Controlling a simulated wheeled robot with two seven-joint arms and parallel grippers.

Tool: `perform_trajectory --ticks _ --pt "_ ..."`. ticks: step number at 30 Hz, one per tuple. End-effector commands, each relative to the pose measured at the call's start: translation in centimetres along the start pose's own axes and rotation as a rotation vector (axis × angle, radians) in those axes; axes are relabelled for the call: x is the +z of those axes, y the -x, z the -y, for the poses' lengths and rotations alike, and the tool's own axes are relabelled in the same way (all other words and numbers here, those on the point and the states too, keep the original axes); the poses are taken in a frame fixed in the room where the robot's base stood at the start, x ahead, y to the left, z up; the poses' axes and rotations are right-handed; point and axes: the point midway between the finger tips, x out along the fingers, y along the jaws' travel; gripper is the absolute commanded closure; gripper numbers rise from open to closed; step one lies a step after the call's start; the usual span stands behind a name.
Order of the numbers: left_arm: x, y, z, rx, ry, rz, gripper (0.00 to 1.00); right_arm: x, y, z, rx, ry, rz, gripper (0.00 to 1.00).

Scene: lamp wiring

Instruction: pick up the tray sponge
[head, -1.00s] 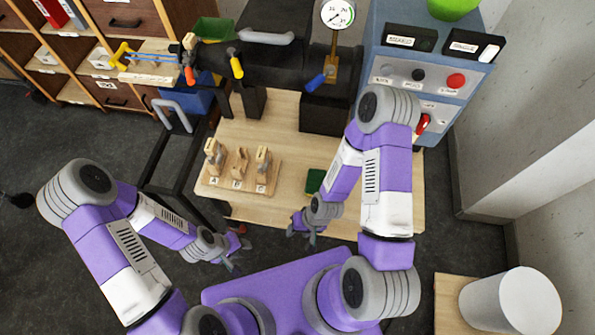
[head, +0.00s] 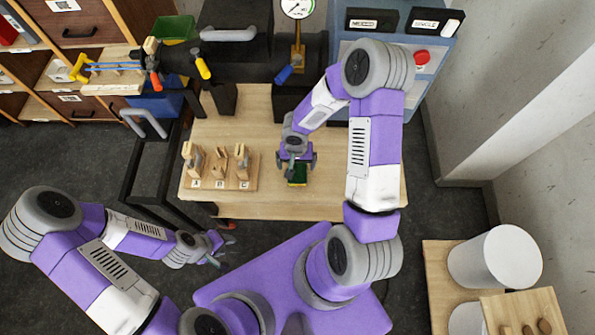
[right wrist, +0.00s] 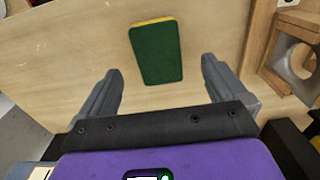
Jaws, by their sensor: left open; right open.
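The sponge, dark green with a yellow edge, lies on the wooden table. It shows in the head view (head: 297,176), partly hidden under my right gripper, and whole in the right wrist view (right wrist: 156,53). My right gripper (head: 296,161) is open above the sponge. In the right wrist view its two fingers (right wrist: 160,80) are spread, with the sponge ahead of the tips and between their lines, not touched. My left gripper (head: 222,248) is open and empty, low at the left in front of the table. No tray around the sponge can be made out.
A wooden board with slots marked A, B and C (head: 219,184) stands left of the sponge; part of it shows in the right wrist view (right wrist: 286,50). A gauge (head: 298,8) and black blocks stand behind. The table right of the sponge looks clear.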

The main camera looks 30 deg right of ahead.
Motion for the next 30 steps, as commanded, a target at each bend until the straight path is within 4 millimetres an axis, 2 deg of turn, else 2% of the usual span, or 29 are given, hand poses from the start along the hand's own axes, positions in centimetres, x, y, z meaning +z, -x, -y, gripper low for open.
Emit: perform_trajectory --ticks 12,15,22,30 --pt "-0.1 -2.0 0.8 0.000 0.000 0.000 0.57 0.2 -5.9 -0.3 -0.002 0.001 0.005 0.01" --pt "-0.1 -2.1 0.8 0.000 0.000 0.000 0.57 0.2 -6.5 -0.3 -0.003 0.001 0.004 0.01" --pt "-0.1 -2.0 0.8 0.000 0.000 0.000 0.57 0.2 -6.5 -0.3 -0.003 0.000 0.003 0.01" --pt "-0.1 -2.0 0.8 0.000 0.000 0.000 0.57 0.2 -6.5 -0.3 -0.003 0.000 0.003 0.41"
